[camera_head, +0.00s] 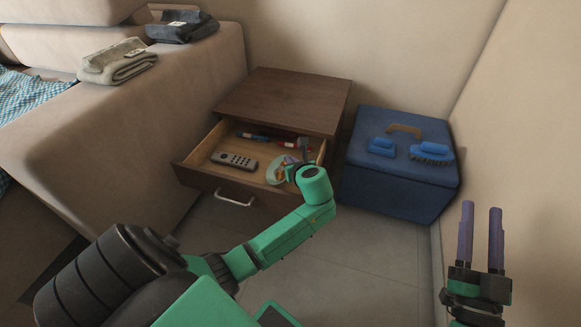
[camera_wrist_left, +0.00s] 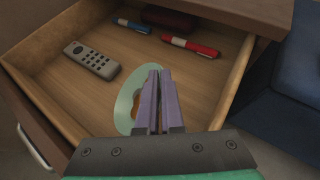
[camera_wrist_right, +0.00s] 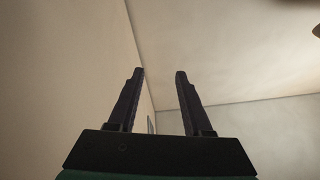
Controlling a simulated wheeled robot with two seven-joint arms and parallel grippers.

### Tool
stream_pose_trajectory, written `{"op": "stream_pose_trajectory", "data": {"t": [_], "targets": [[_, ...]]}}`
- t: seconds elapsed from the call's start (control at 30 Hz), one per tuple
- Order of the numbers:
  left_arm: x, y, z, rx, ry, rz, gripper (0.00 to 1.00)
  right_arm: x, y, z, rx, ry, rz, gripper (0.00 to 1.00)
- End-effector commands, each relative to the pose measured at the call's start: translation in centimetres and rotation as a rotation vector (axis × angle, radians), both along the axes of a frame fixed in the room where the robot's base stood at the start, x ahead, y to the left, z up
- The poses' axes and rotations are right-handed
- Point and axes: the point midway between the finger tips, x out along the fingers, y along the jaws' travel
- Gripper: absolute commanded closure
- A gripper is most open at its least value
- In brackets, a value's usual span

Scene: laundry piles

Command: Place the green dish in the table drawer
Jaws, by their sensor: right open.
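The pale green dish (camera_head: 274,174) is inside the open table drawer (camera_head: 190,181), at its front right. It also shows in the left wrist view (camera_wrist_left: 126,103), partly hidden by the fingers. My left gripper (camera_wrist_left: 160,72) is over the drawer with its fingers nearly together at the dish, with a narrow gap, and appears shut on its edge. In the head view its wrist covers part of the dish. I cannot tell whether the dish touches the drawer floor. My right gripper (camera_head: 481,238) is open and empty at the right, pointing up; its fingers show apart in its wrist view (camera_wrist_right: 160,75).
A grey remote (camera_head: 234,160) lies left in the drawer; a blue pen (camera_head: 253,136) and a red pen (camera_head: 289,144) lie behind. A blue box (camera_head: 395,185) with brushes stands right of the wooden table (camera_head: 285,95). A sofa (camera_head: 130,140) with folded clothes is at left.

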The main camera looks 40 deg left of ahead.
Motion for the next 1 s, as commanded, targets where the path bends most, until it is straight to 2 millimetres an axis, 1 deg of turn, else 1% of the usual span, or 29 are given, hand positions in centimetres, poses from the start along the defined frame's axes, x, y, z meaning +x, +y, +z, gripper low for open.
{"op": "stream_pose_trajectory", "data": {"t": [0.03,0.17,0.2,0.3,0.4,0.5,0.67,0.97,1.0], "targets": [[0.0,0.0,-0.4,0.001,-0.001,0.0,1.0,0.0,-0.2,1.5,0.01,-0.048,-0.006,0.5],[0.0,0.0,-1.1,0.0,0.0,0.0,1.0,-0.3,-0.8,5.8,0.032,-0.18,-0.021,0.5],[0.0,0.0,-1.4,0.0,0.0,0.0,1.0,-0.6,-1.0,7.1,0.04,-0.222,-0.026,0.5],[0.0,0.0,-1.8,0.0,0.0,0.0,1.0,-1.3,-1.4,9.9,0.056,-0.309,-0.036,0.5],[0.0,0.0,-2.0,0.0,0.0,0.0,1.0,-1.8,-1.6,11.5,0.066,-0.361,-0.042,0.5],[0.0,0.0,-2.0,0.0,0.0,0.0,1.0,-1.9,-1.7,12.0,0.068,-0.373,-0.043,0.5],[0.0,0.0,-1.9,0.001,-0.001,0.0,1.0,-1.9,-1.7,11.9,0.067,-0.371,-0.043,0.5],[0.0,0.0,-2.2,0.001,-0.001,0.0,1.0,-1.7,-1.6,11.3,0.064,-0.349,-0.041,0.5],[0.0,0.0,-2.3,0.0,0.0,0.0,0.89,-1.6,-1.6,11.2,0.064,-0.347,-0.041,0.5]]}}
